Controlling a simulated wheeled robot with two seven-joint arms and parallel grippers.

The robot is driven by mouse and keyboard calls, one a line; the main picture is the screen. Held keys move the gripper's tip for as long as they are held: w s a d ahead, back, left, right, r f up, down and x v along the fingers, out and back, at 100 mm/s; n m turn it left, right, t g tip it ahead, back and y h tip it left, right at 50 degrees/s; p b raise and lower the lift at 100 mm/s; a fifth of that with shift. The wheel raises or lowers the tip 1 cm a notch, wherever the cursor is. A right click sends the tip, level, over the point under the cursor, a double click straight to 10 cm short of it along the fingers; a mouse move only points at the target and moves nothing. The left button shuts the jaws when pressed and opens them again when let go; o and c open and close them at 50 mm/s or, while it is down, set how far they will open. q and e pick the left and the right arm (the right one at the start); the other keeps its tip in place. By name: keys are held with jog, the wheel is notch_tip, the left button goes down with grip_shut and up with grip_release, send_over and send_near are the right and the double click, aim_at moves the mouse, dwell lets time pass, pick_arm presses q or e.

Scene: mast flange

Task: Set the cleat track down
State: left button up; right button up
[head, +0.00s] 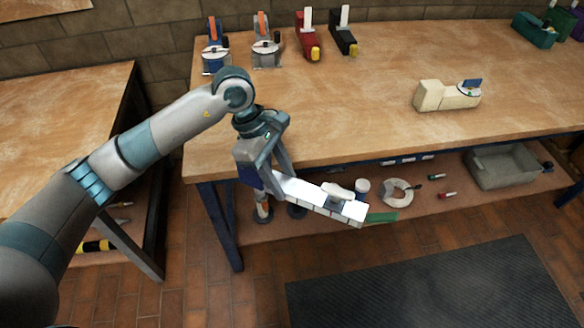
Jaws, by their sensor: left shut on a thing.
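My left gripper (268,187) is shut on one end of a long white bar with segment lines, which looks like the cleat track (309,195). The track hangs in the air in front of the workbench's front edge, tilted down to the right. A white and blue fitting (340,194) sits near its far end. The grip itself is partly hidden by the gripper body. The workbench top (390,115) lies above and behind the track in the picture. My right gripper is not in view.
A cream device (447,96) stands on the bench at the right. Several tools, among them a red one (307,36), line the back edge. The middle of the bench is clear. The lower shelf holds a grey bin (503,167) and a white ring (397,192).

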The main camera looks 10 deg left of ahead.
pick_arm(q)
jog(key=s+a+f+m+g+y, duration=0.3)
jog(key=s+a+f+m, duration=0.5)
jog(key=a+m, duration=0.5)
jog(key=shift+s+f+m+y, duration=0.25)
jog(key=shift+s+m+y, duration=0.4)
jog(key=shift+s, duration=0.55)
